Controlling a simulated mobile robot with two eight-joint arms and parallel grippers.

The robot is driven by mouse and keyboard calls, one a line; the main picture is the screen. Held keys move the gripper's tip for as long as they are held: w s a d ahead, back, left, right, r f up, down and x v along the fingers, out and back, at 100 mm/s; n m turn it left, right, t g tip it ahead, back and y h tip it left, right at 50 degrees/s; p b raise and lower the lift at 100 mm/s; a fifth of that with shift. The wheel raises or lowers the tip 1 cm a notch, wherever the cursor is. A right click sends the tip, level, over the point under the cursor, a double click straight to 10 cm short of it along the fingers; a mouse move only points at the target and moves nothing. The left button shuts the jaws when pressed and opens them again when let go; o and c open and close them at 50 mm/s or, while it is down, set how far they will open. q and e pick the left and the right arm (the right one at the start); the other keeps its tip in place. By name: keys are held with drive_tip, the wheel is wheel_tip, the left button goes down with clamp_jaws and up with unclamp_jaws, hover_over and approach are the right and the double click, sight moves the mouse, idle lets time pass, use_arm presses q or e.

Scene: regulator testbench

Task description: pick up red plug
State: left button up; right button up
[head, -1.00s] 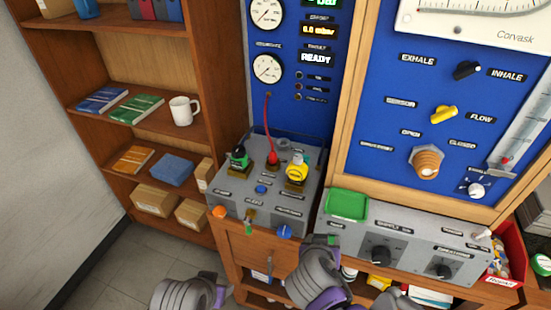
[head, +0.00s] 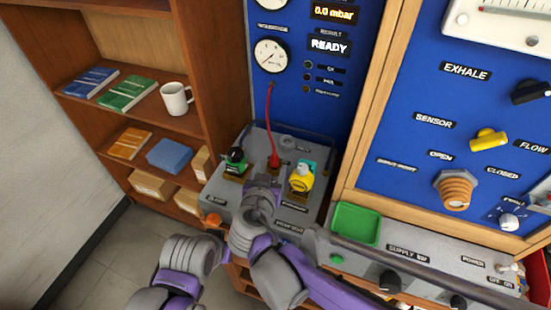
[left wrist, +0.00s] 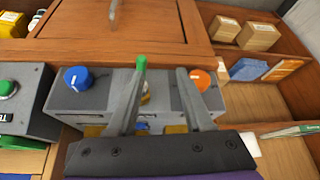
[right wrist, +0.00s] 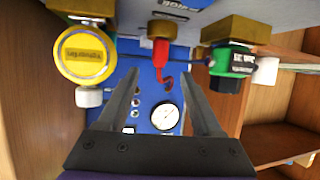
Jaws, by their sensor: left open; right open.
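The red plug (head: 274,160) stands upright in a brass fitting on the grey test box, with a thin red cable rising from it to the blue panel. My right gripper (head: 264,188) is just in front of it in the head view. In the right wrist view, the red plug (right wrist: 160,52) sits beyond the open fingertips (right wrist: 158,74), roughly centred between them and apart from them. My left gripper (left wrist: 160,72) is open and empty before the front of the box in the left wrist view; its fingers are hard to make out in the head view.
A green-capped regulator (head: 235,160) and a yellow gauge (head: 302,177) flank the plug closely. A green tray (head: 356,223) lies to the right on the supply unit. A wooden shelf (head: 120,120) with books and a mug (head: 175,99) stands at the left.

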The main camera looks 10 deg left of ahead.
sight(274, 161)
drive_tip(key=x, duration=0.8)
drive_tip(key=shift+f, duration=0.25)
drive_tip(key=shift+s, duration=0.1)
clamp_jaws()
